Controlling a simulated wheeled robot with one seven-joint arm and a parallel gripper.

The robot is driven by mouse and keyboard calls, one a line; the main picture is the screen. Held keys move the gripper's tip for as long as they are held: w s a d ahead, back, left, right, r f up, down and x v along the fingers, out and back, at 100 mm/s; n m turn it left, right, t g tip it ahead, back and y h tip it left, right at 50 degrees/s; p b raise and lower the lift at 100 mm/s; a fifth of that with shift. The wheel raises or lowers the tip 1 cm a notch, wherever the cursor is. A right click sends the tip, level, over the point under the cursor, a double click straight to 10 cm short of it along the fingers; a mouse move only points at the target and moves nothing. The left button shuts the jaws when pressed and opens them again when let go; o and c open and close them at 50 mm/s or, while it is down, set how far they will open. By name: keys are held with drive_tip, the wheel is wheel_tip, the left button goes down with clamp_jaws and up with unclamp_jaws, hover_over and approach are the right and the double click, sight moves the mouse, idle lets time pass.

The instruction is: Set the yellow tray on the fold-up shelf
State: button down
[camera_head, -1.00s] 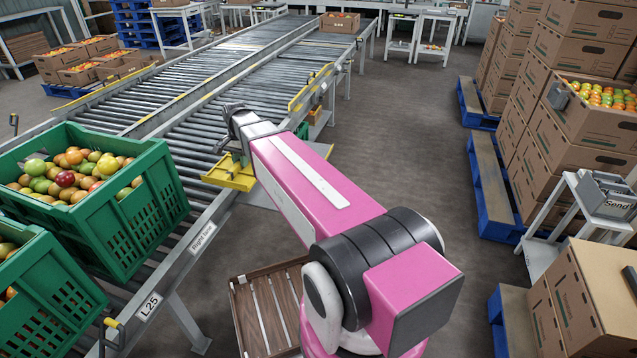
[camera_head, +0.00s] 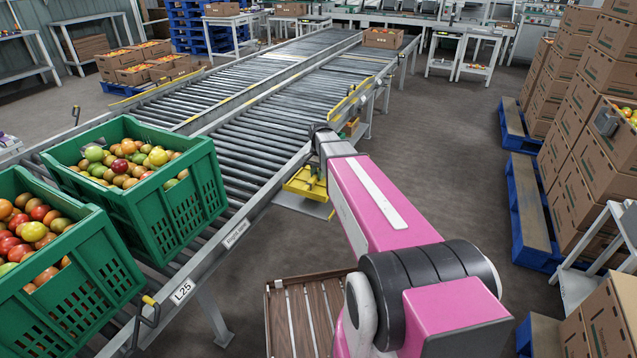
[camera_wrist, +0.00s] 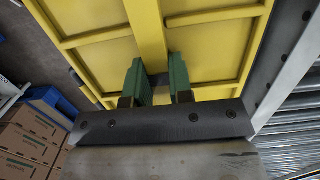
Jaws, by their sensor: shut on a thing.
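The yellow tray (camera_head: 306,184) is beside the near side rail of the roller conveyor, at the far end of my pink arm. In the wrist view its ribbed yellow face (camera_wrist: 215,60) fills the upper middle. My gripper (camera_wrist: 159,84) has its two green fingers on either side of the tray's middle yellow bar and is shut on it. In the head view my arm hides most of the gripper. A flat grey plate (camera_head: 296,205), perhaps the fold-up shelf, shows just below the tray beside the conveyor. I cannot tell whether the tray touches it.
Green crates of tomatoes (camera_head: 165,225) stand on the near left of the conveyor (camera_head: 225,160). A wooden slatted crate (camera_head: 300,315) is on the floor by my arm. Stacked cartons (camera_head: 600,150) on blue pallets line the right. The aisle floor between is clear.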

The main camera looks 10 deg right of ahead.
drive_tip(key=shift+d+f, duration=0.2)
drive_tip(key=shift+f, duration=1.9)
drive_tip(key=shift+f, duration=0.15)
drive_tip(key=c, duration=1)
unclamp_jaws()
